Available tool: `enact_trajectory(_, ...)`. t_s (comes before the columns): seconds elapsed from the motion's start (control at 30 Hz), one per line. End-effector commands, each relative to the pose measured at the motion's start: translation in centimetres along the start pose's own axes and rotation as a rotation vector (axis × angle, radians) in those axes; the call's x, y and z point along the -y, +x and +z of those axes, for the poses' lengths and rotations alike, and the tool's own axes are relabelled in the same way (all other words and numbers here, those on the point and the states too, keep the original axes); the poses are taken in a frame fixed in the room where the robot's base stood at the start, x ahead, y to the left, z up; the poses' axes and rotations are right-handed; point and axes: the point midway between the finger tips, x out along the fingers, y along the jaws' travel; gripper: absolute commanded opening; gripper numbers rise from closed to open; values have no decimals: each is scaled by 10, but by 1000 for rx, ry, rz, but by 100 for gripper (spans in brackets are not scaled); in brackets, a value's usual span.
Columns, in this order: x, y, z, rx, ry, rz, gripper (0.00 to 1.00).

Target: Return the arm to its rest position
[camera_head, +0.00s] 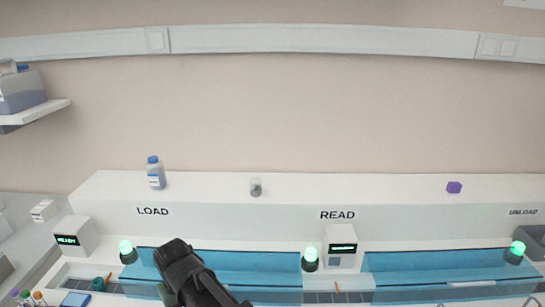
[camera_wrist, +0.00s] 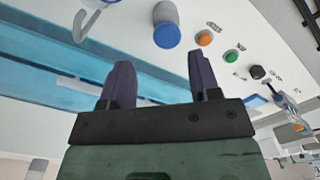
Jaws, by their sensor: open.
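My arm shows at the bottom of the head view, dark and in front of the blue-covered track between LOAD and READ. My gripper (camera_wrist: 160,82) is in the wrist view, with two dark purple fingers set wide apart. Nothing is between the fingers. The fingertips are not clear in the head view. The gripper hangs over the white bench front (camera_wrist: 275,40), apart from the things on it.
The white track housing (camera_head: 230,215) runs across, with blue covers (camera_head: 430,262) and green lamps (camera_head: 310,258). A bottle (camera_head: 155,174), a small grey-capped jar (camera_head: 256,187) and a purple block (camera_head: 454,187) stand on its top. The wall space above is clear.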

Motion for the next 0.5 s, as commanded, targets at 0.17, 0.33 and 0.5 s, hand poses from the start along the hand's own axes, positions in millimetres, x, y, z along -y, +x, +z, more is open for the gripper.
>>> enact_trajectory(0.17, -77, -4, 45, 0, 111, 0, 57)
enact_trajectory(0.33, -177, -8, 122, 1, 312, 0, 57)
enact_trajectory(0.5, -266, -13, 212, 1, 584, 0, 57)
